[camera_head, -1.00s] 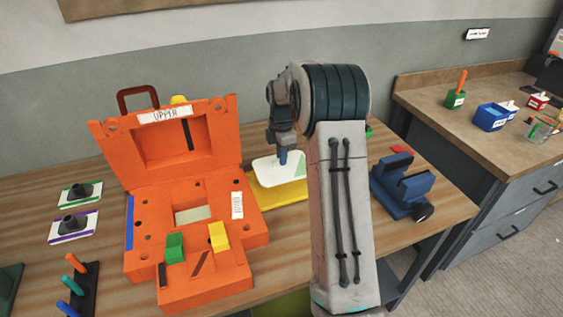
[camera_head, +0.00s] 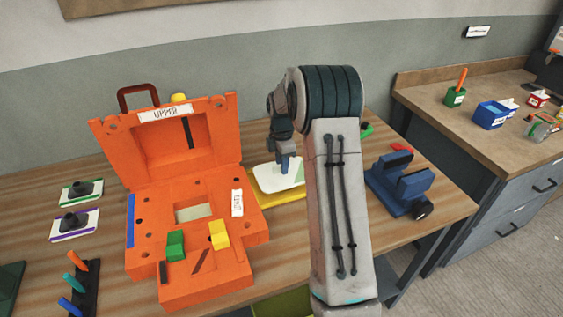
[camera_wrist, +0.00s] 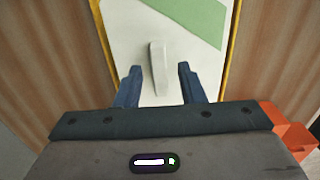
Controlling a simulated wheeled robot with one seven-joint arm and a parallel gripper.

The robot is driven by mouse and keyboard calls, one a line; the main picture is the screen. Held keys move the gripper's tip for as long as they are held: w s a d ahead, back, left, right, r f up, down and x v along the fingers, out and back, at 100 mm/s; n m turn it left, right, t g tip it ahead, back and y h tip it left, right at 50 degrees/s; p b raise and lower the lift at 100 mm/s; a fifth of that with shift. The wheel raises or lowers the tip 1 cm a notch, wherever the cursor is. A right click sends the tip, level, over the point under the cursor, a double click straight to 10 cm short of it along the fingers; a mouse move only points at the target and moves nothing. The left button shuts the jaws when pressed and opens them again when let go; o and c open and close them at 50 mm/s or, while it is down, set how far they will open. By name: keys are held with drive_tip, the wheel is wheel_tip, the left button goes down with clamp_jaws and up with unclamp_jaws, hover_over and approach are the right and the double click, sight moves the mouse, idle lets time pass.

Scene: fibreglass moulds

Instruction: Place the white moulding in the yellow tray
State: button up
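The white moulding (camera_head: 272,179) is a flat white plate with a green patch at one corner. It lies in the yellow tray (camera_head: 287,201), behind my arm's forearm and right of the orange case. The wrist view shows the moulding (camera_wrist: 130,35) with a narrow upright rib, and the tray's yellow edges (camera_wrist: 103,37) along both sides. My gripper (camera_wrist: 157,72) is open, with one blue finger on each side of the rib and gaps between. In the head view my gripper (camera_head: 285,165) is just above the plate. My arm hides the tray's right part.
The open orange case (camera_head: 145,235) stands close on the left, its lid raised. A blue vise (camera_head: 405,187) is to the right. Two small plates with black knobs (camera_head: 75,222) and a peg rack (camera_head: 85,285) are at far left. A side counter (camera_head: 440,110) holds small bins.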

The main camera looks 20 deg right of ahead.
drive_tip(key=s+a+r+m, duration=0.2)
drive_tip(key=s+r, duration=0.1)
drive_tip(key=r, duration=0.5)
drive_tip(key=s+a+r+m, duration=0.1)
drive_tip(key=s+r, duration=0.1)
drive_tip(key=r, duration=0.6)
drive_tip(key=s+a+m+t, duration=0.1)
drive_tip(key=s+a+m, duration=0.2)
drive_tip(key=s, duration=0.6)
drive_tip(key=s+a+f+m+t, duration=0.1)
drive_tip(key=s+a+m, duration=0.1)
drive_tip(key=s+m, duration=0.5)
drive_tip(key=s+a+m+t, duration=0.1)
drive_tip(key=s+a+m, duration=0.2)
drive_tip(key=s, duration=0.9)
drive_tip(key=shift+a+f+m+b, duration=0.35)
drive_tip(key=shift+m+b, duration=0.05)
drive_tip(key=shift+m, duration=0.6)
